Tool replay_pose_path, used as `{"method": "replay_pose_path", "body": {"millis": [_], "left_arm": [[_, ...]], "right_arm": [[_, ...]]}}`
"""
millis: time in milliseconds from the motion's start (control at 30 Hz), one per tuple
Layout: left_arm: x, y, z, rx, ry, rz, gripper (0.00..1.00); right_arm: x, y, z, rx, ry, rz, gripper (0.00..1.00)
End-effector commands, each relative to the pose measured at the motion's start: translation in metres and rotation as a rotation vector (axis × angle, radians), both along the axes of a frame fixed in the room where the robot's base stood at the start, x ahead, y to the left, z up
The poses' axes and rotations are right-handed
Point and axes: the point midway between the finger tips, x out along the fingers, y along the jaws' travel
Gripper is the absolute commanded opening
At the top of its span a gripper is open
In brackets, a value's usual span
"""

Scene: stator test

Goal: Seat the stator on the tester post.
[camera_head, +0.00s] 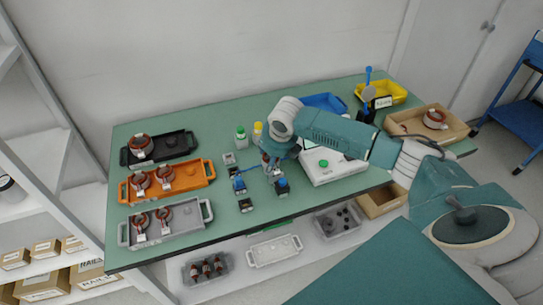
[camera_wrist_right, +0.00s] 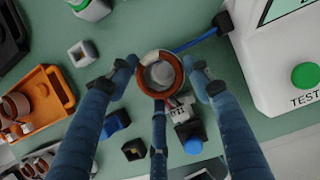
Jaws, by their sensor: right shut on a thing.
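My right gripper (camera_wrist_right: 163,80) is shut on a stator (camera_wrist_right: 147,84), a copper-brown ring with a pale core and a white tag below it. In the head view my right gripper (camera_head: 273,165) is over the table, left of the white tester box, and mostly hides the stator. The white tester box (camera_head: 340,172) has a green button; it also shows at the right of the right wrist view (camera_wrist_right: 265,95), marked TEST. The tester post cannot be made out apart from the stator, so I cannot tell whether they touch. My left gripper is not in view.
Black (camera_head: 178,144), orange (camera_head: 192,180) and grey (camera_head: 185,228) trays with stators are at the left. Small blue-and-black blocks (camera_head: 282,186) stand near the gripper. Blue (camera_head: 322,101) and yellow (camera_head: 398,92) bins and a wooden tray (camera_head: 453,128) are right.

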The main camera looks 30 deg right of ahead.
Motion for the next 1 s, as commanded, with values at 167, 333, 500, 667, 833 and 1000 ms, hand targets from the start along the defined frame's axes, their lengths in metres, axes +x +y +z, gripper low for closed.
{"method": "replay_pose_path", "body": {"millis": [167,333,500,667,833,1000], "left_arm": [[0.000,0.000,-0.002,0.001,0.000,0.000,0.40],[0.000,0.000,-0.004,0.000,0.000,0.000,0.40],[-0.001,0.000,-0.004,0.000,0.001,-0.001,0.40],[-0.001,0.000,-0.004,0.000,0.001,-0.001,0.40],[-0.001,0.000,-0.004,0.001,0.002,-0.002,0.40],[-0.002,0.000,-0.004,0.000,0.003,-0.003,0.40]], "right_arm": [[0.001,0.000,-0.005,0.000,-0.003,0.000,0.11],[0.001,0.000,-0.009,0.000,-0.003,0.000,0.11],[0.001,0.000,-0.010,0.000,-0.003,0.000,0.11],[0.001,0.000,-0.010,0.000,-0.003,0.000,0.11],[0.001,0.000,-0.012,0.000,-0.003,0.000,0.11],[0.001,0.000,-0.016,0.000,-0.002,0.000,0.11]]}}
